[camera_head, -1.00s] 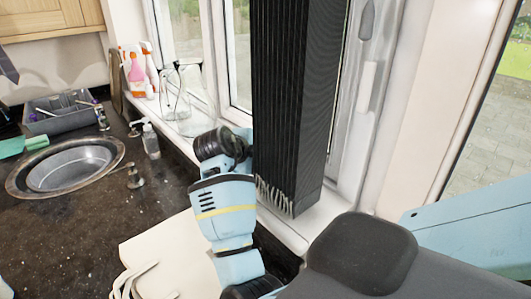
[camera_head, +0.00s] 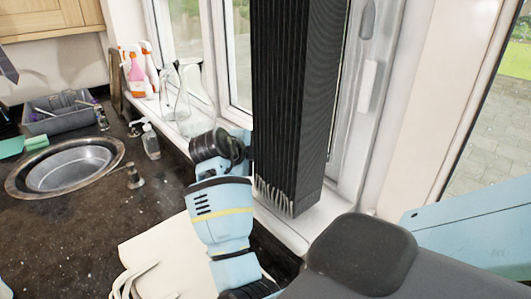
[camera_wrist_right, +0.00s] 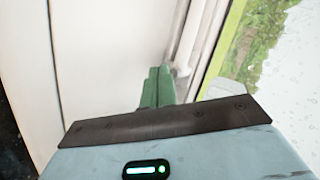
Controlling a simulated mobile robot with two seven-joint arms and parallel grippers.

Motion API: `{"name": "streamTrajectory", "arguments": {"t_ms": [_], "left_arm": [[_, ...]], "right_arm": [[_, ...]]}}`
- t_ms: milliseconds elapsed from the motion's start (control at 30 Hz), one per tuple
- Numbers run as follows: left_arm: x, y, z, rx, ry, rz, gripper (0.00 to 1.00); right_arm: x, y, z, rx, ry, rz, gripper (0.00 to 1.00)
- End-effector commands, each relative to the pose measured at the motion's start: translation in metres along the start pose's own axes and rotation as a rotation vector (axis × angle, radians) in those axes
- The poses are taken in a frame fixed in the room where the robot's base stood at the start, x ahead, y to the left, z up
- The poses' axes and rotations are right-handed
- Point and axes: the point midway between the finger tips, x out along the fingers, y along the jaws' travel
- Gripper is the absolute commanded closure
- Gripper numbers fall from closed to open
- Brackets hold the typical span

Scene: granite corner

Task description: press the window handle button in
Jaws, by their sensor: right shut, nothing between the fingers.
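My right gripper shows in the wrist view, its green fingers (camera_wrist_right: 157,88) shut and empty. The fingertips are close to a pale window frame (camera_wrist_right: 195,40), beside a whitish upright bar (camera_wrist_right: 184,50). I cannot tell whether they touch it. In the head view a grey handle-like piece (camera_head: 368,18) and a white oblong piece (camera_head: 368,85) sit on the window frame. I cannot make out a button on either. My left gripper is not in view.
The black pleated column (camera_head: 290,100) hangs before the window. Glass bottles (camera_head: 192,105) and spray bottles (camera_head: 135,75) stand on the sill. A soap dispenser (camera_head: 151,140) and a sink (camera_head: 70,170) are at left. A cream bag-like item (camera_head: 165,255) lies on the dark counter.

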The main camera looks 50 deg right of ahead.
Motion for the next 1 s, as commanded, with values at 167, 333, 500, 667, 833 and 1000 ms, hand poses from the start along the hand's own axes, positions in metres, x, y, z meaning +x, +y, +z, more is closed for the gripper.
{"name": "streamTrajectory", "arguments": {"t_ms": [167, 333, 500, 667, 833, 1000], "left_arm": [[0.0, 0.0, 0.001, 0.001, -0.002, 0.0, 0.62], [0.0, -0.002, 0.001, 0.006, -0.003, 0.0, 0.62], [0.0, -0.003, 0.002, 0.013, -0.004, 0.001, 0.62], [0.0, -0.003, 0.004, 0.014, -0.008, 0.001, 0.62], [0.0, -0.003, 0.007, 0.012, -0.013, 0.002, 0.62], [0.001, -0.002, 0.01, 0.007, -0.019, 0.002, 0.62]], "right_arm": [[-0.005, 0.003, 0.003, 0.001, 0.0, 0.0, 1.0], [-0.006, 0.003, 0.003, 0.001, 0.0, 0.0, 1.0], [-0.007, 0.003, 0.004, 0.001, -0.001, 0.0, 1.0], [-0.013, 0.008, 0.008, 0.0, -0.002, 0.0, 1.0], [-0.024, 0.014, 0.014, -0.001, -0.002, 0.0, 1.0], [-0.036, 0.02, 0.02, -0.002, -0.002, 0.0, 1.0]]}}
